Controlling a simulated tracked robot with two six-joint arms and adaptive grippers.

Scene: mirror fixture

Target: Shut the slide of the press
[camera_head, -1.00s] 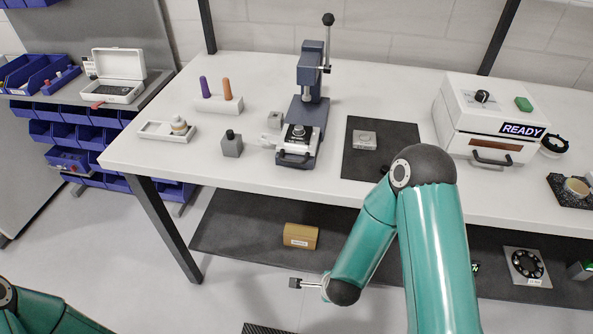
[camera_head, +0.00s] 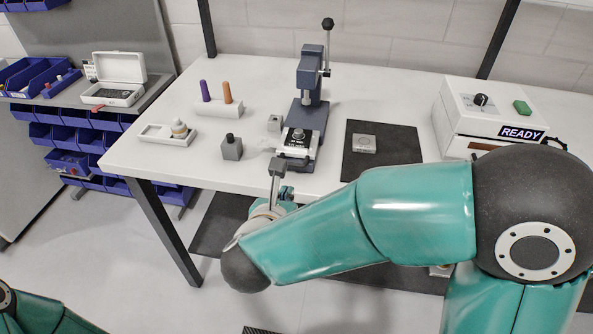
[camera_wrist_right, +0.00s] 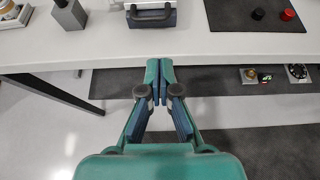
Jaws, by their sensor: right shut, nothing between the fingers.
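The dark blue press (camera_head: 311,80) stands upright on the white table, with a black-knobbed lever at its right. Its slide (camera_head: 297,140) is the light plate low at the front, with a dark round piece on top. In the right wrist view the slide's front shows a dark handle (camera_wrist_right: 151,14). My right gripper (camera_head: 277,168) is shut and empty, in front of the slide near the table's front edge. In the wrist view its fingertips (camera_wrist_right: 160,72) point toward the handle, with a gap between. My left gripper is out of view; only part of my left arm shows.
A grey block with a black knob (camera_head: 231,147) stands left of the press. A dark mat (camera_head: 400,152) with a metal block lies to its right. Further right is a white READY box (camera_head: 463,130).

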